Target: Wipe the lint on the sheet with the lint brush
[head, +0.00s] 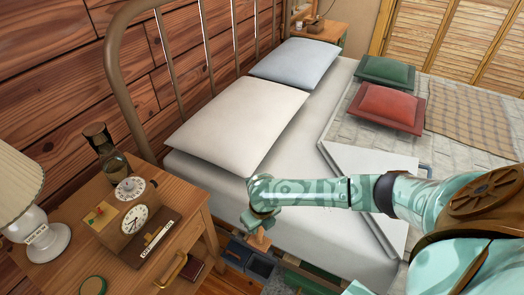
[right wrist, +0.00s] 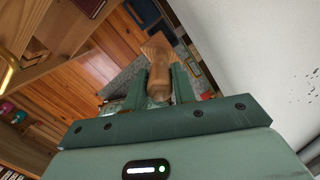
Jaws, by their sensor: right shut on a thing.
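My right gripper (head: 262,218) is shut on the lint brush (head: 259,239), over the gap between the bed and the nightstand. In the right wrist view the brush's wooden handle (right wrist: 158,75) sits between the two green fingers (right wrist: 160,88); its far end points away from the gripper. The white sheet (head: 292,165) covers the mattress. Lint (right wrist: 303,90) shows in the right wrist view as small dark specks on the sheet, near the right edge. I cannot make out lint in the head view. My left gripper is out of view.
White and blue-grey pillows (head: 238,120) (head: 296,63) lie by the metal headboard. Green and red cushions (head: 386,70) (head: 390,106) lie farther right. Boxes (head: 248,260) stand below.

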